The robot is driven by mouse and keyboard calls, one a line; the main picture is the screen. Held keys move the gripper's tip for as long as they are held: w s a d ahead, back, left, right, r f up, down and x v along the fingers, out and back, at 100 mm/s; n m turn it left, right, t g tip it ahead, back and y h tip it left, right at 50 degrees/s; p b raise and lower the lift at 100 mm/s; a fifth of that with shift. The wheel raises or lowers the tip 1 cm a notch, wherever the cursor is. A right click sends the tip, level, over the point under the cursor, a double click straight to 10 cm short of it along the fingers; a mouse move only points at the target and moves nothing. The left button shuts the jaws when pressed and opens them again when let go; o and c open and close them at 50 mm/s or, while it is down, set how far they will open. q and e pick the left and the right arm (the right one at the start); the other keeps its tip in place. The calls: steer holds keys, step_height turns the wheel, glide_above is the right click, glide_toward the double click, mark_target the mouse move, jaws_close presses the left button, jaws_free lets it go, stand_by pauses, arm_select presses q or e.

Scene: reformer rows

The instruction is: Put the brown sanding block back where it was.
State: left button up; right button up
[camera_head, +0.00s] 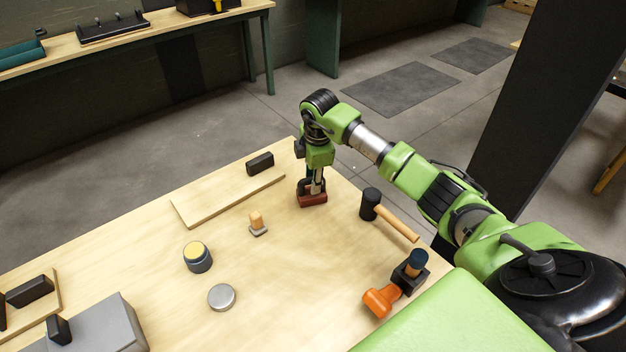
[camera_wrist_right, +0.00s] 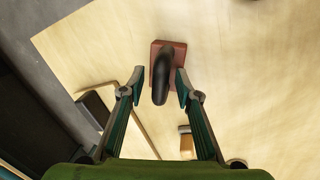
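The brown sanding block (camera_head: 313,200) sits on the table near its far right edge, directly under my right gripper (camera_head: 314,186). In the right wrist view it shows as a reddish-brown base (camera_wrist_right: 176,52) with a dark curved handle (camera_wrist_right: 161,84). The fingers of my right gripper (camera_wrist_right: 160,77) are apart on either side of the handle, with a visible gap on the left. Whether the right finger touches the block I cannot tell. My left gripper is not in view.
A mallet (camera_head: 371,203) lies just right of the block. A thin wooden board (camera_head: 222,199) with a black block (camera_head: 260,163) lies left. A small brush-like tool (camera_head: 257,223), yellow-topped tin (camera_head: 198,258), round lid (camera_head: 221,297) and orange-handled tool (camera_head: 381,300) stand nearer. Bare table lies between them.

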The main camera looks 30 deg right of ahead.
mark_target(316, 197)
step_height(316, 197, up, 11)
steer(key=s, duration=0.2)
steer(key=shift+a+b, duration=0.3)
steer(key=shift+b, duration=0.15)
